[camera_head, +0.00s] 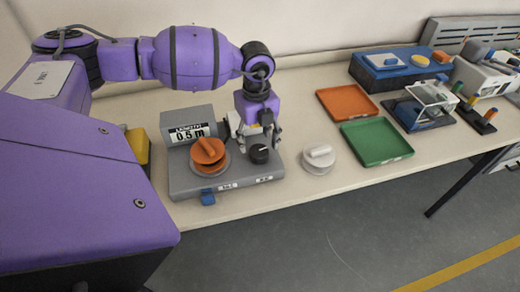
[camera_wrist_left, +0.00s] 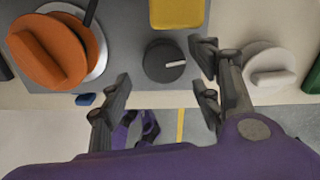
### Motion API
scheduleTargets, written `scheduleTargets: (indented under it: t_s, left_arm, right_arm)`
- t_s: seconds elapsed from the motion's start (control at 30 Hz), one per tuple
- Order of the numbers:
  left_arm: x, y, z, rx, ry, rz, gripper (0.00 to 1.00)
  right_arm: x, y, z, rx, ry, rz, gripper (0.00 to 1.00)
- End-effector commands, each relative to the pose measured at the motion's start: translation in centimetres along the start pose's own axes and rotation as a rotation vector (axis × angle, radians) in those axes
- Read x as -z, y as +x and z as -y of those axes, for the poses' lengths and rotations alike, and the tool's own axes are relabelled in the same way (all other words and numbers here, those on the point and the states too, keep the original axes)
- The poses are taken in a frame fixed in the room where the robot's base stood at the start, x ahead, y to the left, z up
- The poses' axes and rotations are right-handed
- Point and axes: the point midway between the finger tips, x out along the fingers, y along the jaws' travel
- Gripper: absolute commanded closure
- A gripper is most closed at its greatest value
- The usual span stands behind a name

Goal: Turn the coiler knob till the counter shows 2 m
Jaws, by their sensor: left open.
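The grey coiler (camera_head: 240,179) stands on the table, and its counter (camera_head: 188,133) reads 0.5 m. The black knob (camera_head: 259,153) is on the right of its top; its white mark shows in the left wrist view (camera_wrist_left: 164,61), pointing to the right. An orange reel (camera_head: 208,152) sits on the coiler left of the knob. My left gripper (camera_head: 262,142) is open and empty, close above the knob. In the left wrist view the knob lies between and beyond the spread fingers, apart from them. My right gripper is not in view.
A white round piece (camera_head: 318,159) with a raised grip lies just right of the coiler. Orange (camera_head: 347,103) and green (camera_head: 376,142) trays lie further right. A blue box (camera_head: 388,69) and a small press stand beyond.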

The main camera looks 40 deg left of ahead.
Motion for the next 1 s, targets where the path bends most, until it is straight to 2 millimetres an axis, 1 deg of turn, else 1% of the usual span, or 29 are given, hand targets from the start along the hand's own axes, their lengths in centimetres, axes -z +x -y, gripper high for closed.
scheduleTargets:
  t_s: [0.03, 0.1, 0.2, 0.3, 0.43, 0.63, 0.67, 0.9, 0.97, 1.0]
  left_arm:
    - [0.0, 0.9, 0.0, -0.001, 0.000, -0.001, 0.42]
    - [0.1, 2.0, 0.0, 0.000, 0.001, -0.003, 0.42]
    - [0.1, 3.4, 0.0, 0.000, 0.001, -0.002, 0.42]
    - [0.1, 4.3, 0.1, 0.001, 0.002, -0.003, 0.42]
    - [0.1, 4.8, 0.1, 0.002, 0.002, -0.003, 0.42]
    - [0.1, 4.8, 0.1, 0.003, 0.002, -0.003, 0.42]
    - [0.1, 4.8, 0.1, 0.003, 0.002, -0.003, 0.44]
    - [0.1, 4.8, 0.0, 0.002, 0.002, -0.003, 0.75]
    - [0.1, 4.8, 0.0, 0.001, 0.002, -0.003, 0.83]
    - [0.1, 4.8, 0.0, 0.001, 0.002, -0.003, 0.85]
  right_arm:
    - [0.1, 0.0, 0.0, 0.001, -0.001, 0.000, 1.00]
    - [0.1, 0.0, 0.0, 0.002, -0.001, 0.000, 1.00]
    - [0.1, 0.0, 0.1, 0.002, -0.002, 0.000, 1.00]
    - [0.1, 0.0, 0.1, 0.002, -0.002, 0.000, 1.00]
    - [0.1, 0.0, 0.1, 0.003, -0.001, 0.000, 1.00]
    - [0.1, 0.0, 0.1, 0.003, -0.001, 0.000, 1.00]
    - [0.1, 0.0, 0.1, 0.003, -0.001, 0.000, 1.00]
    - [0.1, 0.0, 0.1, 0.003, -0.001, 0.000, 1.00]
    - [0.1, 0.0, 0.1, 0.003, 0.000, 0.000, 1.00]
    - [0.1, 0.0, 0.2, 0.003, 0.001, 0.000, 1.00]
